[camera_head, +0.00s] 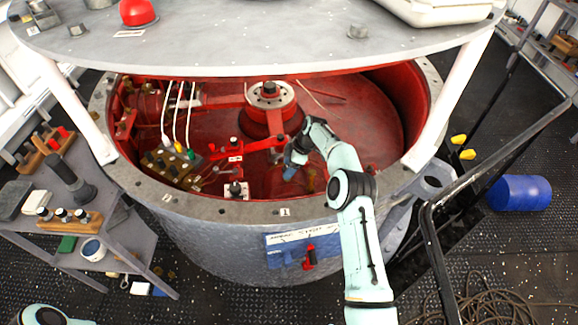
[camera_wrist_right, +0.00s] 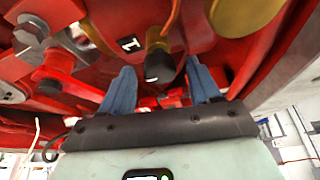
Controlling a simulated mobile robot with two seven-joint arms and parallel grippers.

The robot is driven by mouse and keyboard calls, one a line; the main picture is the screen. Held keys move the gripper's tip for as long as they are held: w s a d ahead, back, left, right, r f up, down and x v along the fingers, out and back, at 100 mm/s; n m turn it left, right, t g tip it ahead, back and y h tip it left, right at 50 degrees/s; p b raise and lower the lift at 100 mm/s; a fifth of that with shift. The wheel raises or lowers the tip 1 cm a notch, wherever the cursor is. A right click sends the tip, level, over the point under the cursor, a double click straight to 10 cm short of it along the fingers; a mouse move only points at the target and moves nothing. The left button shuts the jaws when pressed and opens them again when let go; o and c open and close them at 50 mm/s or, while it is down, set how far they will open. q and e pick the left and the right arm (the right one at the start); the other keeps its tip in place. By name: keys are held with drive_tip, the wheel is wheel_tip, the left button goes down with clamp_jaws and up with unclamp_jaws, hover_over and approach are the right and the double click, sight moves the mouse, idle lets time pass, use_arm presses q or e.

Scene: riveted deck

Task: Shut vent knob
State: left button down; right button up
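A small black knob (camera_wrist_right: 158,66) on a brass-coloured stem hangs from the red metalwork in the right wrist view, beside a small white label (camera_wrist_right: 130,44); it looks like the vent knob. My right gripper (camera_wrist_right: 160,88) has its two blue fingers spread apart, one on each side of the knob in the picture. I see no contact between fingers and knob. In the head view my right gripper (camera_head: 290,166) reaches inside the red-lined drum, near the red central hub (camera_head: 270,97). The knob cannot be made out there. My left gripper is out of view.
The drum's grey rim (camera_head: 240,211) and the round plate above it (camera_head: 240,45) bound the opening. A red arm (camera_head: 237,150) and a brass block with cables (camera_head: 170,165) lie left of the gripper. A grey shelf cart (camera_head: 115,225) stands at left, a black railing (camera_head: 432,225) at right.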

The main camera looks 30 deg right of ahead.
drive_tip(key=c, duration=1)
drive_tip(key=shift+o, duration=0.2)
